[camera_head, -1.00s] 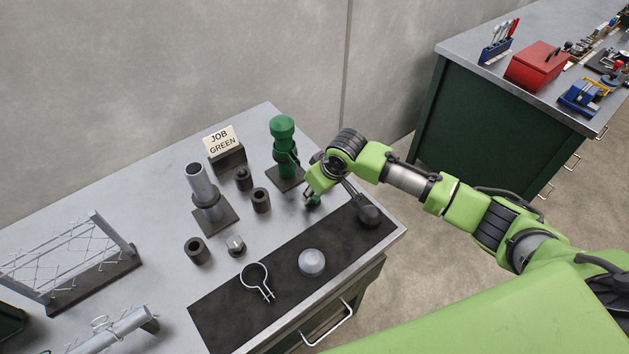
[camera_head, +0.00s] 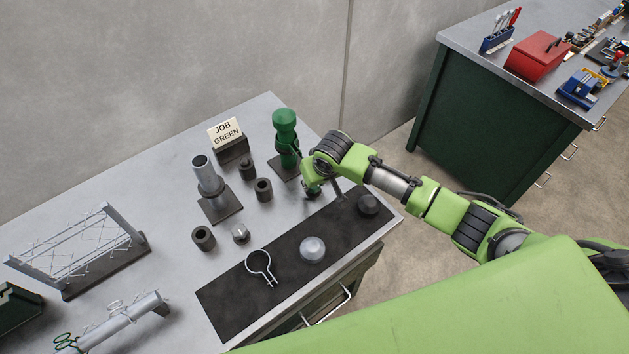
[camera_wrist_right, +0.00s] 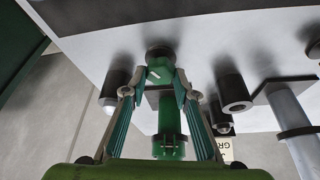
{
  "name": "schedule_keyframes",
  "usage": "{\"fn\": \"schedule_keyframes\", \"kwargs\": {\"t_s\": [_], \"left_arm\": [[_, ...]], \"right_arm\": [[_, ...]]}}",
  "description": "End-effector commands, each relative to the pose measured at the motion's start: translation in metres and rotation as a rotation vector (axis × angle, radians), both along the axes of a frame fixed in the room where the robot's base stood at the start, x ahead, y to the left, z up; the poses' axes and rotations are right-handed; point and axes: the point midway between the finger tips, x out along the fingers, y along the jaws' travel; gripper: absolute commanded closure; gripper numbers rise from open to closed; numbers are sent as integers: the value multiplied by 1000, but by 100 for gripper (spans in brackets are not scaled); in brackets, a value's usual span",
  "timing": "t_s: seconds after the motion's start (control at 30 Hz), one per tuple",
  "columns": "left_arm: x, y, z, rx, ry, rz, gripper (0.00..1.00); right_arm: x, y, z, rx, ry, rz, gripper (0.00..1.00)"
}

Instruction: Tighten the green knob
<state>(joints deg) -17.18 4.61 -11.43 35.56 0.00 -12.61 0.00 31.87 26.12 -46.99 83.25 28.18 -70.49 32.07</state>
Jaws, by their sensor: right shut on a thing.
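A green post (camera_head: 286,123) with a rounded cap stands upright on a dark square base, with a green clamp (camera_head: 291,150) around its lower part. The post also shows behind the fingers in the right wrist view (camera_wrist_right: 168,117). My right gripper (camera_head: 312,190) is just in front and right of this post. In the right wrist view its fingertips (camera_wrist_right: 160,82) are shut on a small green piece, apparently the green knob (camera_wrist_right: 159,73), with a dark round part just beyond it. My left gripper is not in view.
A sign (camera_head: 226,132) reads "JOB GREEN". A grey post (camera_head: 206,175), several dark cylinders and a hex nut (camera_head: 241,234) stand nearby. A dark mat (camera_head: 235,300) holds a ring clamp (camera_head: 260,266), a silver dome (camera_head: 312,249) and a dark knob (camera_head: 368,205).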

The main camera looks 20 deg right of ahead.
Motion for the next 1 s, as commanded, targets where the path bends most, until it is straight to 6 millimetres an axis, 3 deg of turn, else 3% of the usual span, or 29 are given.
{"fn": "schedule_keyframes", "kwargs": {"t_s": [0.07,0.1,0.13,0.57,0.67,1.0], "left_arm": [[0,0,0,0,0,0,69],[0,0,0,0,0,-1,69],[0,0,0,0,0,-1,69],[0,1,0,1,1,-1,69],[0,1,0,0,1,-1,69],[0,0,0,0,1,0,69]], "right_arm": [[1,0,0,1,-2,1,94],[1,0,0,1,-2,1,63],[1,0,0,1,-2,1,57],[-1,0,6,1,-3,2,57],[-6,-1,17,1,-3,2,57],[-32,-4,82,0,-5,3,57]]}}
